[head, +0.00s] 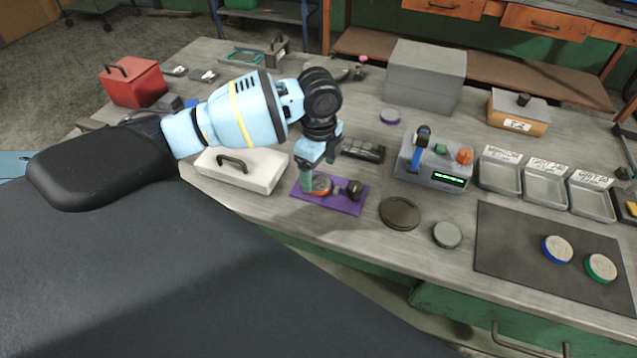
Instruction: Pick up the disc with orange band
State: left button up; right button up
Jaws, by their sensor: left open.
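The disc with the orange band (322,186) lies on a purple mat (335,207) near the front edge of the workbench. My left gripper (318,178) is open and points down at this disc. One finger is at the disc's left side, and the gripper partly hides the disc. I cannot tell whether the fingers touch it. My right gripper is not in view.
A small dark knob-like object (354,189) stands on the mat just right of the disc. A white case (242,168) is to the left, and a dark round dish (400,213) to the right. A grey device (434,168) and metal trays (545,189) stand further right.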

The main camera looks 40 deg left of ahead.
aim_at(320, 183)
pick_arm(q)
jog(key=shift+w+f, duration=0.2)
jog(key=shift+f, duration=1.75)
jog(key=shift+c, duration=0.5)
jog(key=c, duration=1.2)
